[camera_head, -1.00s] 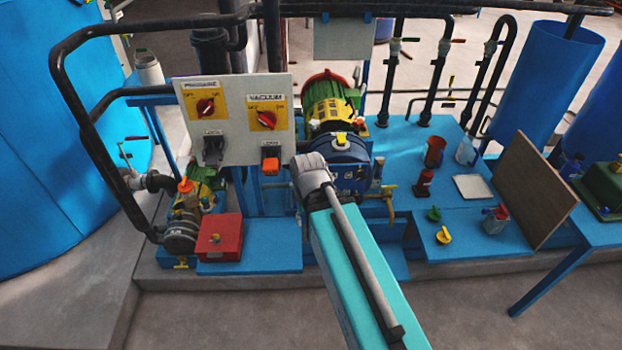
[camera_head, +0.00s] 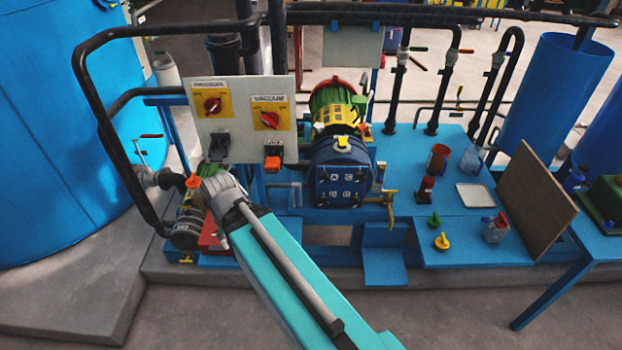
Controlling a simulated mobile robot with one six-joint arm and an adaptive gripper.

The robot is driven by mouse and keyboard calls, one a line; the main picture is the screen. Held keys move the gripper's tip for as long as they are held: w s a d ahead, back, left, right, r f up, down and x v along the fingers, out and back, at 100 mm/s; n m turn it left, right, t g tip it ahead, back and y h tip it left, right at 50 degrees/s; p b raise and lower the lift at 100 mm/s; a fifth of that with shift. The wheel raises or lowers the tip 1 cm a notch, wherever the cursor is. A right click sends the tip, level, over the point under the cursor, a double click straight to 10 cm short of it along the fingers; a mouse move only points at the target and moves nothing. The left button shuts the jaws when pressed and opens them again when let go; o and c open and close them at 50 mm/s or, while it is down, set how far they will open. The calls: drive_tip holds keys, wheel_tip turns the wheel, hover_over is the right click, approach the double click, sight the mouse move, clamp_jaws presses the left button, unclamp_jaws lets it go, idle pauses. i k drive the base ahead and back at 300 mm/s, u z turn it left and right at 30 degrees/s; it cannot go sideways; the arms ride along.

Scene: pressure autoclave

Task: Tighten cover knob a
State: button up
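A dark blue round pump cover (camera_head: 341,172) faces me at the middle, below the yellow and green motor. Its face bears several small pale-marked square spots that may be knobs; their letters are too small to read, so I cannot tell which is cover knob a. A green knob-like piece (camera_head: 434,220) and a yellow one (camera_head: 442,241) lie on the blue bench to the right. My teal arm crosses the lower middle, and its grey joint is left of the cover, before the small pump. My gripper's fingers do not show.
A control panel (camera_head: 240,120) with red switches on yellow plates stands left of the cover. Black pipes (camera_head: 90,90) frame the left side. A red box (camera_head: 210,234) is partly behind my arm. A brown board (camera_head: 535,200) leans at the bench's right.

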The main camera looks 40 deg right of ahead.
sight(324, 178)
drive_tip(key=u, duration=0.45)
drive_tip(key=k, duration=0.95)
drive_tip(key=z, duration=1.6)
